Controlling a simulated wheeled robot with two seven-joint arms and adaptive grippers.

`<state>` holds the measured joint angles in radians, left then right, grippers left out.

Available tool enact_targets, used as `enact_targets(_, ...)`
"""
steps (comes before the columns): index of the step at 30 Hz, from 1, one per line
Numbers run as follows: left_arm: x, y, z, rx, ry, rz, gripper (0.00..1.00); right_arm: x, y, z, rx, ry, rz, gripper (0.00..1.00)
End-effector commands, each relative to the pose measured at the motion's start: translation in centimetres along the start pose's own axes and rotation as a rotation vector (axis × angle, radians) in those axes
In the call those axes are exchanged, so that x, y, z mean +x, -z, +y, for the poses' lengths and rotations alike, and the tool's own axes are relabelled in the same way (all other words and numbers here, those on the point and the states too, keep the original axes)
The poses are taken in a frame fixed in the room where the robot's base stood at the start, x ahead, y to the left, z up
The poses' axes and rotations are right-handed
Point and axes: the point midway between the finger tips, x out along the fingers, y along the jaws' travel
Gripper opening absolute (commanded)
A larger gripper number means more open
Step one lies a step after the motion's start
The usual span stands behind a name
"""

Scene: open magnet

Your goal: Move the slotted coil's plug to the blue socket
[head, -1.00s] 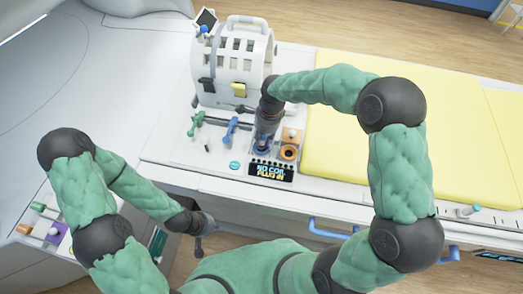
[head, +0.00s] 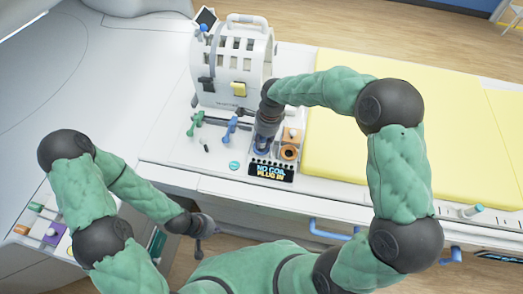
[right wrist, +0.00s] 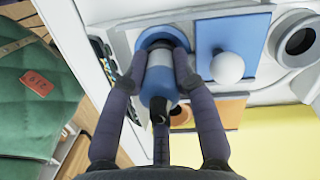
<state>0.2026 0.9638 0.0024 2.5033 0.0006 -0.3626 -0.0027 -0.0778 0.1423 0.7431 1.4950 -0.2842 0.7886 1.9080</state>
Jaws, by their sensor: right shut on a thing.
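The white slotted coil (head: 232,62) stands upright at the back of the white bed end. My right gripper (head: 262,142) points down over the socket panel at the bed's front. In the right wrist view, my right gripper (right wrist: 158,65) is shut on a blue and grey plug (right wrist: 160,80). The plug stands at the blue ring of the blue socket (right wrist: 158,35); how deep it sits cannot be told. In the head view, the blue socket (head: 261,153) is mostly hidden by my gripper. My left gripper (head: 203,228) hangs low at the left, away from the panel; its jaws are unclear.
An orange socket (head: 289,152) is right of the blue one. A blue cover (right wrist: 210,35) with a white knob is beside the plug. A display (head: 271,172) has lit text on it. Green (head: 196,124) and blue (head: 230,130) handles stand left. A yellow mattress (head: 400,120) lies right.

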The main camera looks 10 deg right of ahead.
Motion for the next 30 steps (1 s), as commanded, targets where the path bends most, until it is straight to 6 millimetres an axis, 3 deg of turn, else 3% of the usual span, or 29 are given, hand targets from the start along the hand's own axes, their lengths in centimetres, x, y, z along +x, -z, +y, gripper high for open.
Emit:
enact_targets(24, 0.50, 0.02, -0.18, 0.000, 0.000, 0.000, 0.00, 0.84, 0.14, -0.02, 0.000, 0.000, 0.000, 0.00)
enact_targets(25, 0.50, 0.02, -0.18, 0.000, 0.000, 0.000, 0.00, 0.84, 0.14, -0.01, 0.000, 0.000, 0.000, 0.33)
enact_targets(27, 0.50, 0.02, -0.18, 0.000, 0.000, 0.000, 0.00, 0.84, 0.13, -0.01, 0.000, 0.000, 0.000, 0.53)
enact_targets(30, 0.50, 0.02, -0.18, 0.000, 0.000, 0.000, 0.00, 0.84, 0.14, -0.02, 0.000, 0.000, 0.000, 0.56)
